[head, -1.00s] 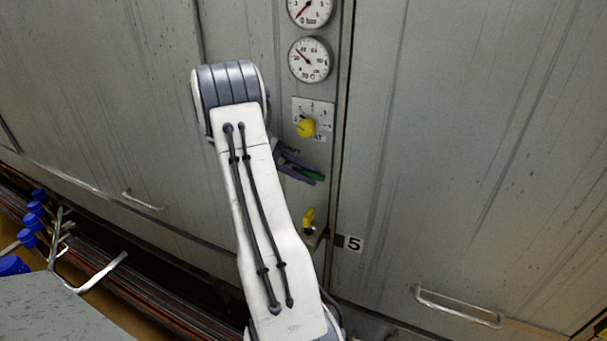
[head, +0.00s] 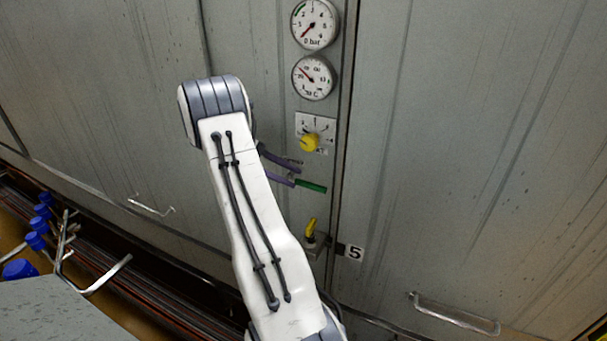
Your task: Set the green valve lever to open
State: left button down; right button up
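The green valve lever (head: 312,187) is a short bar on the grey panel strip, below the yellow knob. It lies nearly level, its right end tilted slightly down. My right gripper (head: 296,174) has purple fingers and reaches in from behind my white arm. Its two fingers are apart, with a gap between them. The lower fingertip is close to the lever's left end; I cannot tell whether they touch. The lever's pivot and any markings for it are not clear. My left gripper is not in view.
Two round gauges (head: 315,24) and the yellow knob (head: 309,142) sit above the lever. Door handles (head: 455,314) stick out low down. Blue-capped fittings (head: 37,241) stand at left.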

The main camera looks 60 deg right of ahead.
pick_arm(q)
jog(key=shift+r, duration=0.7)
pick_arm(e)
jog(key=v, duration=0.4)
jog(key=shift+w, duration=0.15)
jog(key=shift+a, duration=0.1)
